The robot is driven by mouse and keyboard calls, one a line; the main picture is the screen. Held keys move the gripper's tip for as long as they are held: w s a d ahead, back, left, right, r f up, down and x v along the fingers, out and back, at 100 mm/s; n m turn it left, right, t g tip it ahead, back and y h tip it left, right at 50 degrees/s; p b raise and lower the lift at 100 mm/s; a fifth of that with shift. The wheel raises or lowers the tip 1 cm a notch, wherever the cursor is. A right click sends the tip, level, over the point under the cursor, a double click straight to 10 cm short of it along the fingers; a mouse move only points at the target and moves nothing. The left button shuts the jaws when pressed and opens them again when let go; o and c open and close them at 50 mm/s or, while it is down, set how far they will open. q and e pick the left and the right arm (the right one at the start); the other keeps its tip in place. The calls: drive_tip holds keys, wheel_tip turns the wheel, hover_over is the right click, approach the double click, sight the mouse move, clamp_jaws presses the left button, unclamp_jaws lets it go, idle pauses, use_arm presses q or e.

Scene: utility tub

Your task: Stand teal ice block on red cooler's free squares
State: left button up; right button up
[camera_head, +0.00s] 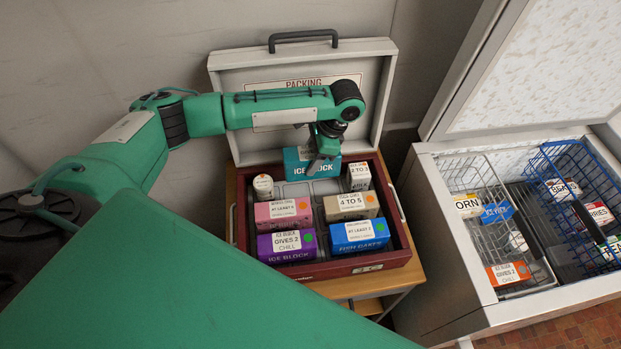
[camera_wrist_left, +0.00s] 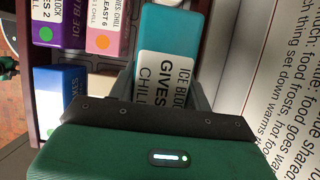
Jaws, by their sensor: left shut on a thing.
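The teal ice block (camera_head: 296,156) is in my left gripper (camera_head: 324,146), at the back of the red cooler (camera_head: 398,258). In the left wrist view the teal block (camera_wrist_left: 172,35) sits between the fingers, its white label reading ICE BLOCK, GIVES, CHILL; the number is hidden. Bare grey floor squares (camera_head: 308,190) show in front of the block, between a small white tub (camera_head: 263,187) and a white carton (camera_head: 359,177). I cannot tell whether the block touches the cooler floor. My right gripper is not in view.
The cooler also holds a pink box (camera_head: 283,213), a tan box (camera_head: 352,205), a purple ice block (camera_head: 286,246) and a blue fish cakes box (camera_head: 360,235). Its raised lid (camera_head: 232,82) stands behind. An open chest freezer (camera_head: 450,285) with wire baskets is at right.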

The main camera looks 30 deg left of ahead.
use_arm(q)
wheel_tip(320, 180, down, 10)
drive_tip(key=shift+r+p, duration=0.1)
drive_tip(key=shift+p, duration=0.25)
drive_tip(key=o, duration=1.3)
drive_tip(key=shift+f, duration=0.2)
drive_tip(key=shift+o, duration=0.2)
drive_tip(key=b+v, duration=0.2)
drive_tip(key=v, duration=1)
drive_tip(key=shift+s+r, duration=0.1)
drive_tip(key=shift+r, duration=0.05)
